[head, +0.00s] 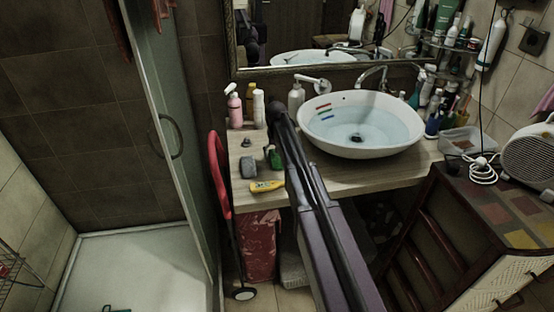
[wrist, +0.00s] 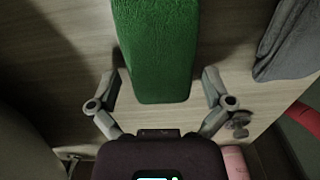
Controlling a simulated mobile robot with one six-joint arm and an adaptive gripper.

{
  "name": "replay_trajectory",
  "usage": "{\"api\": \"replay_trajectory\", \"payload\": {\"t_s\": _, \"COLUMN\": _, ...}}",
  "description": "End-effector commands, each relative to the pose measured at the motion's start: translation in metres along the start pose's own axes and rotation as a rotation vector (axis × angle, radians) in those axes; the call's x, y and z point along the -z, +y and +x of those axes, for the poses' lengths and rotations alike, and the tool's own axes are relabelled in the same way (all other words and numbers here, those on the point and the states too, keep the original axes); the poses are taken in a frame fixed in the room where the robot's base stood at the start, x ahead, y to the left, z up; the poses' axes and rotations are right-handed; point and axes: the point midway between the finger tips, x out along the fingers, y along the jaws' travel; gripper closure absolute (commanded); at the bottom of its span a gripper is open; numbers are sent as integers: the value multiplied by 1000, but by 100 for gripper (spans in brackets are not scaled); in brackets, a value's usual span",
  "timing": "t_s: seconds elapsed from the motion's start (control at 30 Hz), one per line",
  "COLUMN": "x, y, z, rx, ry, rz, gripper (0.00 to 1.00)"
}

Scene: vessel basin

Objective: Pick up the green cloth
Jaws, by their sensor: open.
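The green cloth (wrist: 155,50) is a long folded block lying on the wooden counter. Its near end lies between the two spread fingers of my gripper (wrist: 160,78) in the wrist view, with a gap on each side. My gripper is open and holds nothing. In the head view the cloth (head: 275,160) shows as a small green patch beside my arm, left of the basin. My arm hides part of it there, and the fingers cannot be made out clearly.
A grey cloth (head: 248,167) lies left of the green one, with a yellow item (head: 266,186) at the counter's front edge. A pink bottle (head: 234,108) and other bottles stand at the back. The water-filled white basin (head: 361,149) is to the right.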

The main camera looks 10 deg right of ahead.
Motion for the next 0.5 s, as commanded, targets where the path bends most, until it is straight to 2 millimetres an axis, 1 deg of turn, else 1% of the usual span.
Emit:
{"api": "replay_trajectory", "payload": {"t_s": 0.23, "x": 0, "y": 0, "z": 0, "rx": 0, "ry": 0, "rz": 0, "gripper": 0}}
{"api": "replay_trajectory", "payload": {"t_s": 0.27, "x": 0, "y": 0, "z": 0, "rx": 0, "ry": 0, "rz": 0, "gripper": 9}}
{"api": "replay_trajectory", "payload": {"t_s": 0.3, "x": 0, "y": 0, "z": 0, "rx": 0, "ry": 0, "rz": 0, "gripper": 21}}
{"api": "replay_trajectory", "payload": {"t_s": 0.37, "x": 0, "y": 0, "z": 0, "rx": 0, "ry": 0, "rz": 0, "gripper": 39}}
{"api": "replay_trajectory", "payload": {"t_s": 0.4, "x": 0, "y": 0, "z": 0, "rx": 0, "ry": 0, "rz": 0, "gripper": 50}}
{"api": "replay_trajectory", "payload": {"t_s": 0.43, "x": 0, "y": 0, "z": 0, "rx": 0, "ry": 0, "rz": 0, "gripper": 58}}
{"api": "replay_trajectory", "payload": {"t_s": 0.5, "x": 0, "y": 0, "z": 0, "rx": 0, "ry": 0, "rz": 0, "gripper": 58}}
